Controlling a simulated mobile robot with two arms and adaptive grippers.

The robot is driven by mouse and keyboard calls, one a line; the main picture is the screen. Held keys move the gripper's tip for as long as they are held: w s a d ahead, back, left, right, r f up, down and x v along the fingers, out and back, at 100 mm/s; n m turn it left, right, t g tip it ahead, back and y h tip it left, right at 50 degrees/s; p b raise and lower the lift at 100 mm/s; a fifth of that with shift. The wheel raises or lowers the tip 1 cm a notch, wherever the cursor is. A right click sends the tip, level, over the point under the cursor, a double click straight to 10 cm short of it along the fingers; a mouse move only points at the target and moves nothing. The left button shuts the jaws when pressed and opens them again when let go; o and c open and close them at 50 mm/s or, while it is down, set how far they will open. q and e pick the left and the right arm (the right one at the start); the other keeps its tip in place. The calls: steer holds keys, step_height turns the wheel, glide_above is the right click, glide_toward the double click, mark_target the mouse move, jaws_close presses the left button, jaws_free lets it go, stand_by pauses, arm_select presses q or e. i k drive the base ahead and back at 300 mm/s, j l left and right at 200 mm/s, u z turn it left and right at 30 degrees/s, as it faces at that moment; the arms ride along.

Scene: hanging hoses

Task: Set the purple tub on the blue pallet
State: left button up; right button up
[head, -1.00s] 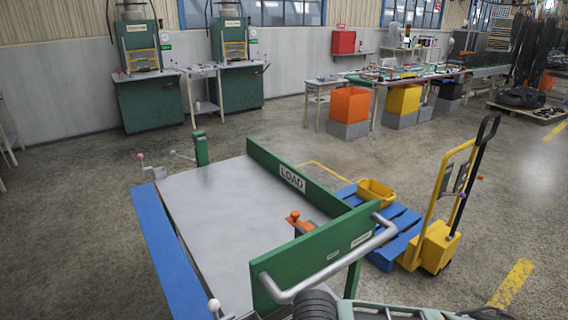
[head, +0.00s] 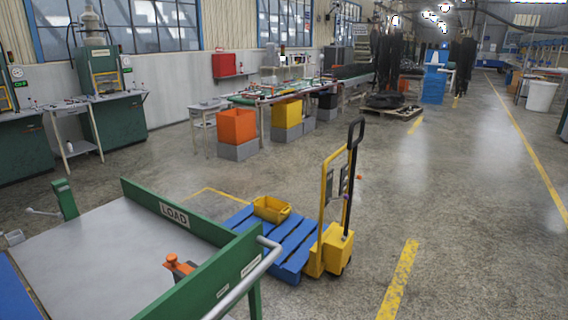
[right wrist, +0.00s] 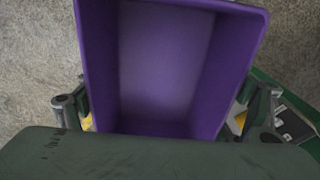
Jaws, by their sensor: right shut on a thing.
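The purple tub (right wrist: 165,65) fills the middle of the right wrist view, its open inside facing the camera and looking empty. My right gripper (right wrist: 166,108) has a finger at each side of the tub and is shut on it. The tub does not show in the head view. The blue slatted pallet (head: 287,245) lies on the floor in the middle of the head view. A yellow bin (head: 271,209) sits at its far left part, and its nearer slats are bare. My left gripper is in neither view now.
A green-sided table marked LOAD (head: 175,213) stands at the lower left, close to the pallet, with an orange-topped device (head: 179,265) on it. A yellow pallet truck (head: 331,249) stands at the pallet's right end. The floor to the right is clear.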

mark_target(289, 246)
steer(key=z, duration=1.35)
steer(key=i+z, duration=0.1)
steer(key=z, duration=1.3)
steer(key=j+z, duration=0.1)
steer(key=z, duration=1.25)
steer(key=j+z, duration=0.1)
steer(key=z, duration=1.25)
steer(key=j+z, duration=0.1)
steer(key=z, duration=0.35)
steer(key=k+z, duration=0.1)
steer(key=z, duration=0.85)
steer(key=k+j+z, duration=0.15)
steer(key=k, duration=0.4)
steer(key=k+z, duration=0.15)
steer(key=k, duration=0.35)
steer(key=k+u, duration=0.45)
steer(key=k+j+u, duration=0.2)
steer(key=k+u, duration=0.25)
steer(key=k, duration=0.15)
steer(key=k+j+u, duration=0.45)
steer(key=k+l+u, duration=0.35)
steer(key=k+u, duration=0.15)
steer(key=k+l+u, duration=0.15)
steer(key=k+u, duration=0.8)
steer(key=k+j+u, duration=0.15)
steer(key=k, duration=1.2)
